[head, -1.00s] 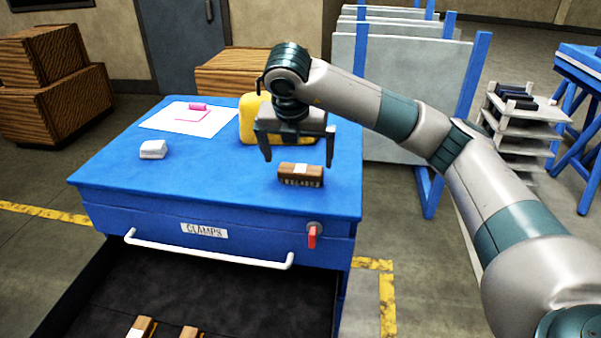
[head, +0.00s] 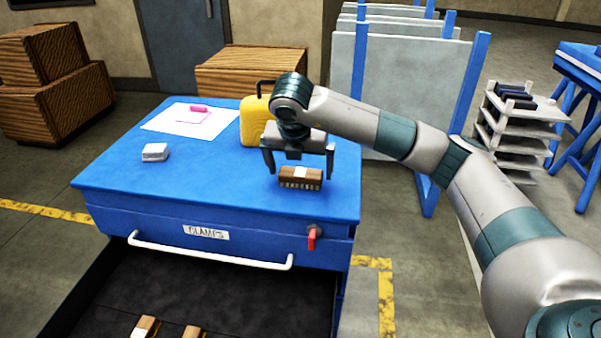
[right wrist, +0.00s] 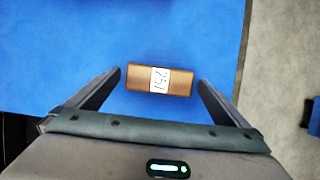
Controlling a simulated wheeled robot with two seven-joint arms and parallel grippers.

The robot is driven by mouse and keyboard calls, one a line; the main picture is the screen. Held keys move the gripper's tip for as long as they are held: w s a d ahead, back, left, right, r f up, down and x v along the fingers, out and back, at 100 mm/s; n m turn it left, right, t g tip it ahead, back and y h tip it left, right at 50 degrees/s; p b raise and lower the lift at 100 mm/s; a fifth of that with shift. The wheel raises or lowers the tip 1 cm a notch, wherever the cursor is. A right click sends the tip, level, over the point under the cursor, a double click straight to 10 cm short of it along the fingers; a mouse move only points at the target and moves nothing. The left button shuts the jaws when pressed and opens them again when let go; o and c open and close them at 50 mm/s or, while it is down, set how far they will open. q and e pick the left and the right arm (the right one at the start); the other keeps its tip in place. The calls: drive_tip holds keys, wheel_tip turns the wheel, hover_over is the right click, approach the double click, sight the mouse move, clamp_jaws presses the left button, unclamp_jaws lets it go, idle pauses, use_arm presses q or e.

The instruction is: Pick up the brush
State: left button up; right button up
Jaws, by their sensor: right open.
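The brush (head: 301,178) lies on the blue cabinet top near its front right. It has a brown wooden back with a white label, and its bristles show along the front side. In the right wrist view the brush (right wrist: 180,82) lies between and just beyond the two fingers, its label facing the camera. My right gripper (head: 299,175) is open and empty, above the brush with one finger toward each end; its fingers also show in the right wrist view (right wrist: 160,88). I see no contact. My left gripper is not in view.
On the blue cabinet (head: 215,190) are a white block (head: 155,152), a paper sheet (head: 172,122) with a pink item (head: 199,108), and a yellow container (head: 254,122) behind my gripper. The front drawer (head: 190,290) stands open with wooden-backed items inside. A red-handled key (head: 312,240) sticks out of the front.

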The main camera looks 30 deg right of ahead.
drive_tip(key=shift+p+x, duration=0.3)
drive_tip(key=shift+x, duration=0.9)
drive_tip(key=c, duration=1)
